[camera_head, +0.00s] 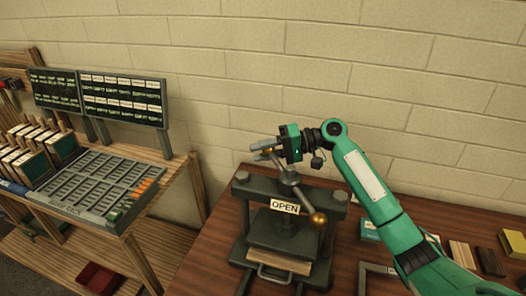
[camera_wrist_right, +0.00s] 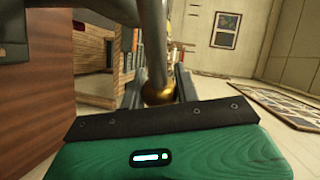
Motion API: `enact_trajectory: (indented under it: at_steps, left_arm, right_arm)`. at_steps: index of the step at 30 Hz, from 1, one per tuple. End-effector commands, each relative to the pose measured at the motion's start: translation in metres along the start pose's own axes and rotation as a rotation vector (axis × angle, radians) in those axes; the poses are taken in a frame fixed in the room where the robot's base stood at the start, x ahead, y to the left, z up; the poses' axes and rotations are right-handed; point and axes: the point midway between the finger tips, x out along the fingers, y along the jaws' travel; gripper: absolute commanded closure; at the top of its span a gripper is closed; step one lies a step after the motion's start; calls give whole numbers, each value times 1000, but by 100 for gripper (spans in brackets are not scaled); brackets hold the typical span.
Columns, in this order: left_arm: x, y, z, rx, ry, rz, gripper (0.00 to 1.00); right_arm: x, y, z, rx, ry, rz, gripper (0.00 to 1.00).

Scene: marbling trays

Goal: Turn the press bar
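The dark press (camera_head: 290,225) stands on the wooden table, with a sign reading "OPEN" (camera_head: 285,206) on its front. Its grey press bar (camera_head: 290,178) slants across the top. The near end carries a brass ball (camera_head: 318,219), which is free. My right gripper (camera_head: 264,150) is at the far upper end of the bar. In the right wrist view, that end's brass ball (camera_wrist_right: 160,91) lies between my two fingers, which stand close on either side. I cannot tell whether they press on it. My left gripper is out of view.
A wooden board (camera_head: 278,264) lies in the press above a metal handle. Left is a bench with a grey slotted tray (camera_head: 90,182) and dark panels (camera_head: 122,100). Small blocks (camera_head: 463,255) lie on the right of the table. A block wall is behind.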

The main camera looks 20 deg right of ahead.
Motion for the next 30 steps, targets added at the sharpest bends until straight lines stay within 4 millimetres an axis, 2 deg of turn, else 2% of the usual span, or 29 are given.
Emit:
enact_trajectory:
  at_steps: [1,3,14,17,30]
  left_arm:
    - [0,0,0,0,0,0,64]
    - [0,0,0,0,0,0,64]
    - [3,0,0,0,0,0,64]
    - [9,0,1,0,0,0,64]
    - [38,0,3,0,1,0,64]
  right_arm:
    - [0,0,0,0,1,0,58]
    - [0,0,0,0,1,0,48]
    - [-6,1,0,0,1,0,48]
    - [-18,3,0,0,1,1,48]
    - [-113,3,0,0,2,2,48]
